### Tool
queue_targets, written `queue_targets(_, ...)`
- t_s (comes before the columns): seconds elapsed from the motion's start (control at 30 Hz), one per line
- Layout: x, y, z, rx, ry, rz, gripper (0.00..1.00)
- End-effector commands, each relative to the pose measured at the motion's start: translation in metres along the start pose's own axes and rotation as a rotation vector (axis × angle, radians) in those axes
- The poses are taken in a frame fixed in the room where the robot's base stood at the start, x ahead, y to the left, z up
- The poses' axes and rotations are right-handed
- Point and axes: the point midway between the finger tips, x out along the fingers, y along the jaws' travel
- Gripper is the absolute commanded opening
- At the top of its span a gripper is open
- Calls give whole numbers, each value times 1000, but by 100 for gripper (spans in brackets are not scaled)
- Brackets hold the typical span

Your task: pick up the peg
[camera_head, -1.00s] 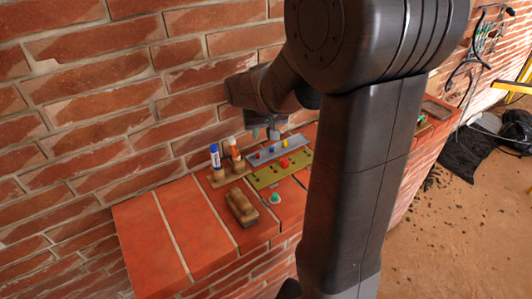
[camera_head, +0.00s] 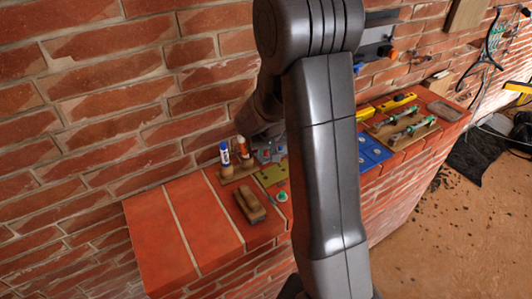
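My dark arm stands across the middle of the view, and its wrist hangs over the brick ledge (camera_head: 196,222). My gripper (camera_head: 271,152) is small and dark near the grey and olive boards, partly hidden by my arm; I cannot see whether its fingers are open or shut. Only the left end of the olive board (camera_head: 270,176) shows. No peg can be clearly made out on these boards now. A grey wall panel (camera_head: 373,48) to the right of my arm bears small blue and orange parts; I cannot tell whether any is the peg.
A wooden holder (camera_head: 231,176) carries a blue-capped tube (camera_head: 225,154) and an orange-topped one (camera_head: 243,147). A brush-like wooden block (camera_head: 250,205) lies in front. Right of my arm are a blue plate (camera_head: 372,152), green-handled tools (camera_head: 408,129) and a yellow level (camera_head: 396,102). The ledge's left end is bare.

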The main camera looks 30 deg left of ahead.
Motion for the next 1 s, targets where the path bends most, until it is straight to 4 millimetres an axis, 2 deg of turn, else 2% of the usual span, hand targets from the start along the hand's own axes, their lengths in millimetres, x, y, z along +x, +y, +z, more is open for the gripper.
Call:
queue_targets(0.1, 7, 0, 0, 0, -1, 0, 25)
queue_targets(0.37, 8, 0, 0, 0, 1, 0, 25)
queue_targets(0.5, 8, 0, 0, 0, 0, 0, 0)
queue_targets(0.83, 6, 0, 0, 0, 1, 0, 0)
queue_targets(1.0, -11, 0, -9, 0, 6, 0, 0)
